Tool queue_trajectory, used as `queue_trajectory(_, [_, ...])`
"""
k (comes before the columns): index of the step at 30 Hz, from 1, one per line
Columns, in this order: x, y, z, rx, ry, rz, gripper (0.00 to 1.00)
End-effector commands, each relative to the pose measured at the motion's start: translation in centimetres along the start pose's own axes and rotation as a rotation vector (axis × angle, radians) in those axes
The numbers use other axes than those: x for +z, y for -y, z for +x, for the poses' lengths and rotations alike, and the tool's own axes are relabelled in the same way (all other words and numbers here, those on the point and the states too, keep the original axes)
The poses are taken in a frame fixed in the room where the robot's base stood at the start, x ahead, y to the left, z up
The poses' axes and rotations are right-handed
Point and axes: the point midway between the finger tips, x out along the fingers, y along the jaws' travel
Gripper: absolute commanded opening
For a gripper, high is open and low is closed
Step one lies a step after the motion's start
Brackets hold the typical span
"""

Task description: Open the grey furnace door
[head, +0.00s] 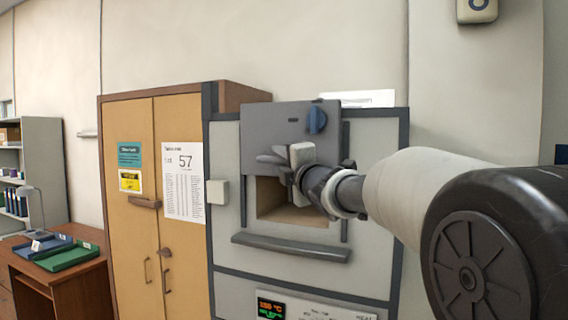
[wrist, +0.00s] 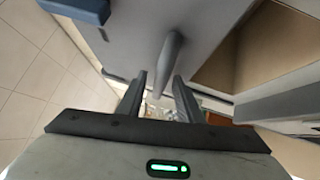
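The grey furnace (head: 225,145) stands right of a wooden cabinet. Its dark grey door panel (head: 268,125) sits raised at the top, with a blue knob (head: 317,120) on it. Below the panel the chamber opening (head: 285,205) is exposed, showing a tan interior; it also shows at the right in the wrist view (wrist: 235,60). A grey bar handle (head: 268,158) sticks out near the panel's lower edge. In the wrist view the handle (wrist: 167,62) lies in line with the gap between the fingers. My gripper (wrist: 160,95) has its fingers apart; contact with the handle cannot be told.
A grey ledge (head: 290,247) juts out below the opening. A display panel (head: 271,308) is lower down. The wooden cabinet (head: 140,230) with a posted sheet stands left. A desk with blue and green trays (head: 68,257) is at far left.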

Motion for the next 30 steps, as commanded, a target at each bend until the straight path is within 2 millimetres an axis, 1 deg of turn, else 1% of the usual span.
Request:
queue_trajectory(4, [0.0, 0.0, -1.1, 0.001, 0.001, -0.001, 0.33])
queue_trajectory(8, [0.1, 0.2, -3.5, 0.002, 0.002, -0.001, 0.33])
queue_trajectory(15, [0.0, 0.1, -9.5, 0.003, 0.002, -0.001, 0.33])
queue_trajectory(21, [0.0, 0.0, -13.9, 0.002, 0.001, -0.001, 0.33])
queue_trajectory(25, [0.0, -0.1, -15.9, 0.002, 0.001, -0.001, 0.33])
queue_trajectory(27, [0.0, -0.1, -16.7, 0.002, 0.001, -0.001, 0.33])
queue_trajectory(30, [0.0, 0.0, -17.2, 0.001, 0.001, 0.0, 0.33])
